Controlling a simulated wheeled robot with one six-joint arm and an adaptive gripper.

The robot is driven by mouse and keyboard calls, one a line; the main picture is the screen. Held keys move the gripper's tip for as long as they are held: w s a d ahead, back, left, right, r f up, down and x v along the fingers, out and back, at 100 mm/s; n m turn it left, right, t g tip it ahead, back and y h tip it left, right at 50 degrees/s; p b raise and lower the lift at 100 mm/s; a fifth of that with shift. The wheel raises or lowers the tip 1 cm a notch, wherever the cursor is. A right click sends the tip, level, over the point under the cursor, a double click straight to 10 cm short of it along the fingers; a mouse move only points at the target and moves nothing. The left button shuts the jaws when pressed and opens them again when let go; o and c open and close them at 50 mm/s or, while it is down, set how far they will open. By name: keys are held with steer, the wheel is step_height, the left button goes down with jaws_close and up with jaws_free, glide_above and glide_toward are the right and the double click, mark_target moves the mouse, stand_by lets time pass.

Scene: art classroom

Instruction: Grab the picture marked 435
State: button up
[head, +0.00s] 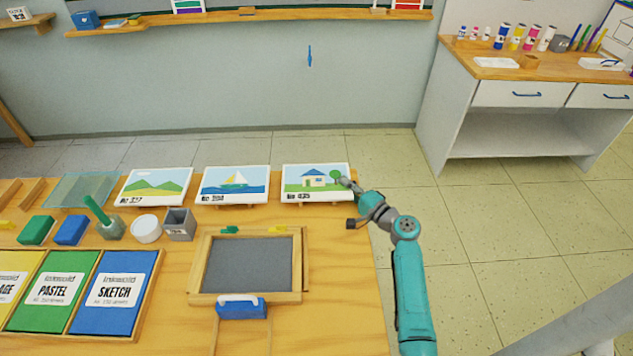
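The picture that seems to be marked 435 (306,183) shows a house and a tree. It is the rightmost of three pictures in a row at the table's back edge, propped on a small wooden stand. Its label at the lower left is small and blurred. My gripper (344,182) is at the right edge of this picture, by the tree, and covers a little of it. The gripper is too small to tell whether its fingers are open or shut, or whether they touch the picture.
A sailboat picture (234,185) and a mountain picture (156,187) stand to the left. A framed slate (250,264), a grey pot (179,226), a white cup (146,229) and sketch pads (117,318) occupy the table. Open floor lies to the right.

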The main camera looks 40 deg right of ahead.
jaws_close()
